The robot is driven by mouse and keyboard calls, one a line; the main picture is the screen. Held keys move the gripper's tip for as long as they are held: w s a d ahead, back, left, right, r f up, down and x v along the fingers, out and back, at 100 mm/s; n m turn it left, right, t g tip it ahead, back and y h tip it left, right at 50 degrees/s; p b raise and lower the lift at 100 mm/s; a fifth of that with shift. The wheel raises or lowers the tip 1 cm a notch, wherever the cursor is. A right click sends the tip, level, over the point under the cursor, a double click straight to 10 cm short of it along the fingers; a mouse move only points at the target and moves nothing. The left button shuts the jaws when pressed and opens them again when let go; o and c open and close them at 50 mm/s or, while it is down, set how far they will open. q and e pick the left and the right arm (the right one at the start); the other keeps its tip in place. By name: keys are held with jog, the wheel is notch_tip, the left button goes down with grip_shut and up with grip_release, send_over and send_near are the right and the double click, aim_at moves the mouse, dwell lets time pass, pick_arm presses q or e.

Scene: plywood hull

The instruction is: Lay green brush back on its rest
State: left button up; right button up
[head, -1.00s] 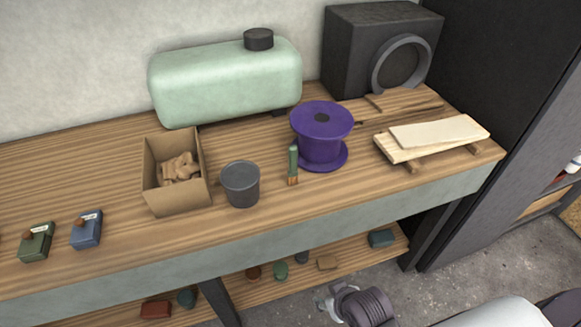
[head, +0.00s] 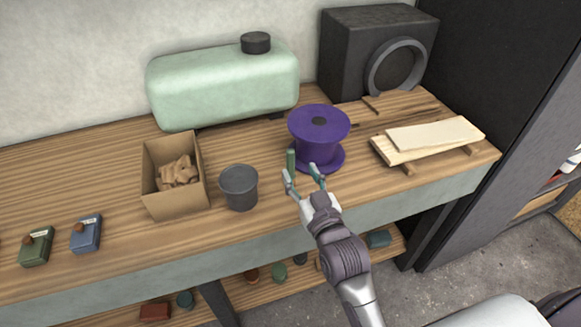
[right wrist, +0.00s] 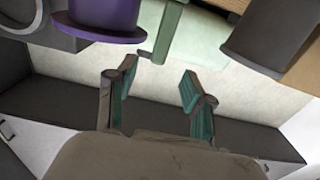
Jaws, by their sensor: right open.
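The green brush (head: 291,159) stands on the workbench just left of the purple spool. In the head view my right gripper hides its lower end. In the right wrist view its green handle (right wrist: 168,32) shows beyond the fingers. I cannot make out which thing is the brush's rest. My left gripper is not in view.
The purple spool (head: 319,128) stands right beside the brush. A grey bucket (head: 239,188) and a cardboard box (head: 174,198) stand to the left. Pale boards (head: 435,135) lie at the right. A pale green tank (head: 222,90) is behind. Bare bench lies left of the tank.

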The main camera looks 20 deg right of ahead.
aim_at(292, 157)
jog(key=shift+w, duration=1.1)
jog(key=shift+w+r+p, duration=0.1)
jog(key=shift+w+p, duration=0.3)
jog(key=shift+w, duration=0.15)
jog(key=w+p, duration=0.1)
jog(key=w, duration=0.2)
jog(key=shift+w, duration=0.3)
jog(key=shift+w+a+f, duration=0.1)
jog(key=shift+w+f, duration=0.15)
jog(key=shift+w, duration=0.2)
jog(key=shift+s, duration=0.1)
grip_shut()
